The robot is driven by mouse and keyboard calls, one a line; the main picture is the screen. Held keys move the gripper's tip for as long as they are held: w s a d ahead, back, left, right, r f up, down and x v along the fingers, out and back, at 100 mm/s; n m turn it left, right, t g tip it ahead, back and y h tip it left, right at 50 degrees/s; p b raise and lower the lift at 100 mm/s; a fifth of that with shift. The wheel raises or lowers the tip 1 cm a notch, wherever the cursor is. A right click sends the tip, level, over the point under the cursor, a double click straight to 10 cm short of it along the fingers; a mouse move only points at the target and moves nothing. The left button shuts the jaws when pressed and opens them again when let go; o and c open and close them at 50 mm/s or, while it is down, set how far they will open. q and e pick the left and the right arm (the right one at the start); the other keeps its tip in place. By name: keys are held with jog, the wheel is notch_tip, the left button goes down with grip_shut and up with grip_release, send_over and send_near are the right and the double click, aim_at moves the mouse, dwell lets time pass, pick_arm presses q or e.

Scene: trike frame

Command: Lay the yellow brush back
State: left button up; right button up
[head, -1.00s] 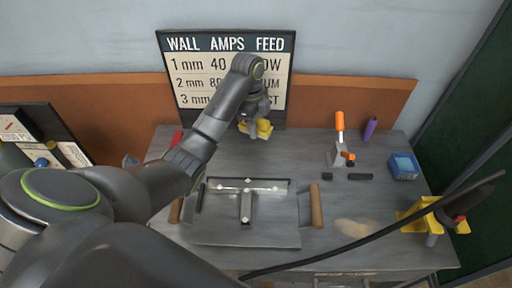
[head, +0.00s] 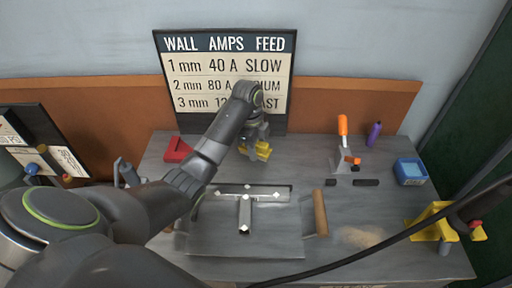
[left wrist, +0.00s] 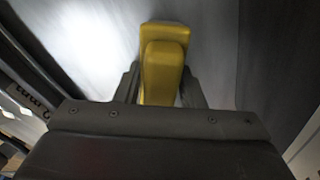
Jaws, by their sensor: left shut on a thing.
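The yellow brush (head: 262,150) is in my left gripper (head: 256,146), near the back of the grey table, in front of the sign. In the left wrist view the yellow brush (left wrist: 164,60) stands between the two dark fingers of my left gripper (left wrist: 162,88), which is shut on it. Only its yellow block shows there; its underside is hidden. I cannot tell whether it touches the table. My right gripper is not in clear view.
A sign (head: 228,70) stands behind the table. A T-shaped metal frame (head: 245,200) lies on a plate in the middle. A wooden-handled tool (head: 320,212), an orange-handled clamp (head: 343,135), a purple bottle (head: 374,133), a blue box (head: 410,171) and a red piece (head: 177,150) lie around. A dark cable (head: 400,235) crosses the front right.

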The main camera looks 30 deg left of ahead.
pick_arm(q)
jog(key=o, duration=1)
jog(key=shift+f, duration=0.1)
jog(key=shift+o, duration=0.2)
jog(key=shift+r, duration=0.45)
jog(key=shift+a+r, duration=0.2)
jog(key=shift+r, duration=0.95)
jog(key=r+p, duration=0.5)
jog(key=r, duration=0.1)
jog(key=a+r+p, duration=0.1)
jog(key=r+p, duration=0.2)
jog(key=shift+p, duration=0.35)
